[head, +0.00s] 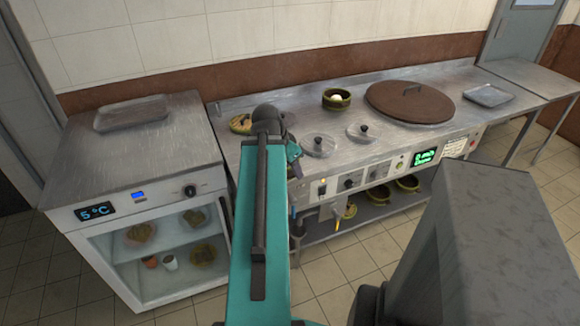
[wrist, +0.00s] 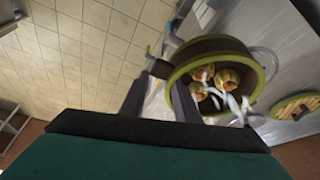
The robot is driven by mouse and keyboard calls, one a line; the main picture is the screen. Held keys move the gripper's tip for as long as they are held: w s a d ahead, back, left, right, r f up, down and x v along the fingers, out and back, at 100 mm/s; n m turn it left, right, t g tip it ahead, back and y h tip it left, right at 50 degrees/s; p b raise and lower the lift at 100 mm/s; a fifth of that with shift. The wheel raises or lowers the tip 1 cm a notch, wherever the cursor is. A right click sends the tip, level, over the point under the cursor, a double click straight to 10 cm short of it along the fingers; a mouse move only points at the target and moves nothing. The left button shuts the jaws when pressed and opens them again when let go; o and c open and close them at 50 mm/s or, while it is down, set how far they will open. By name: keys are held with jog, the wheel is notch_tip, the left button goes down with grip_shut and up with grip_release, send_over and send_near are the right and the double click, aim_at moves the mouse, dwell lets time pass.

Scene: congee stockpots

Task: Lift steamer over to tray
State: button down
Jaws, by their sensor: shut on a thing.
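A round steamer (wrist: 212,44) with a green rim and dark brown wall fills the upper middle of the wrist view. It holds several dumplings and looks tilted in that view. My gripper (wrist: 163,76) is shut on its near side, at the edge or handle. In the head view my arm hides the gripper and the held steamer. Two grey metal trays show in the head view: one tray (head: 131,115) on the fridge cabinet at left, another tray (head: 489,95) at the counter's right end.
A small steamer (head: 337,99) with a white bun stands at the counter's back. A large brown lid (head: 410,101) and two metal lids (head: 319,145) (head: 363,132) cover pots. A round wooden lid (wrist: 296,106) lies at right in the wrist view. More steamers (head: 379,191) sit on the lower shelf.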

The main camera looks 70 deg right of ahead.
jog(key=shift+s+a+f+b, duration=0.25)
jog(key=shift+s+b, duration=0.1)
jog(key=shift+b, duration=1.65)
jog(key=shift+s+a+r+b, duration=0.1)
jog(key=shift+s+a+b, duration=0.15)
jog(key=shift+b, duration=0.95)
jog(key=shift+s+a+r+b, duration=0.25)
jog(key=shift+a+b, duration=0.15)
jog(key=shift+b, duration=0.65)
